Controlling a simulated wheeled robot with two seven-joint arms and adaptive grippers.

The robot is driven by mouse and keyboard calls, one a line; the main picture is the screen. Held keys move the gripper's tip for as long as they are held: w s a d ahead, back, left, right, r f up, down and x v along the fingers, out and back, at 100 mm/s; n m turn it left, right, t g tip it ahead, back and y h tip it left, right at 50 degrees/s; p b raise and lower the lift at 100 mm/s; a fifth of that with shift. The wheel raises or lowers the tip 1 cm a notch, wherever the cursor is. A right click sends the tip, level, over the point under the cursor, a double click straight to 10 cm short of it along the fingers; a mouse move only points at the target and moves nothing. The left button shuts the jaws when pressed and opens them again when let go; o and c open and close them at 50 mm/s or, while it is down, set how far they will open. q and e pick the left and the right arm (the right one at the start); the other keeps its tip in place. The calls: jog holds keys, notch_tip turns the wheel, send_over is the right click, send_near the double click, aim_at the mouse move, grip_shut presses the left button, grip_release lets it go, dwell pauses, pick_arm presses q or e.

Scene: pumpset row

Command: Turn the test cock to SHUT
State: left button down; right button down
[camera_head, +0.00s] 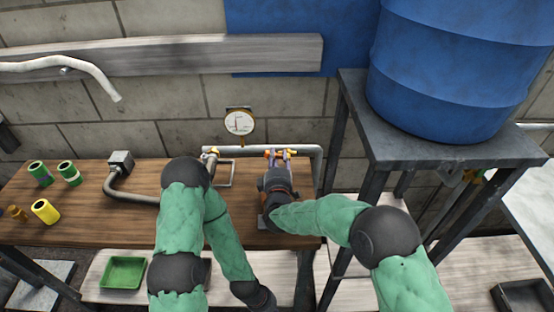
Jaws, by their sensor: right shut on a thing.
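A grey pipe (250,148) runs along the wall above the back of the wooden bench. What looks like the test cock (287,153), a small brass-coloured fitting with a purplish part, sits at its right portion. My right gripper (278,160) is at this fitting and shut on it; my wrist hides its lower part. No SHUT mark is readable, and the handle's angle cannot be told.
A round gauge (239,122) stands above the pipe. Another brass fitting (211,153) is at the pipe's left end. A blue barrel (455,75) on a dark metal stand (440,152) crowds the right. A green tray (123,272) lies below.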

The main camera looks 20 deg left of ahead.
jog(key=shift+r+m, duration=0.25)
jog(key=shift+m, duration=0.75)
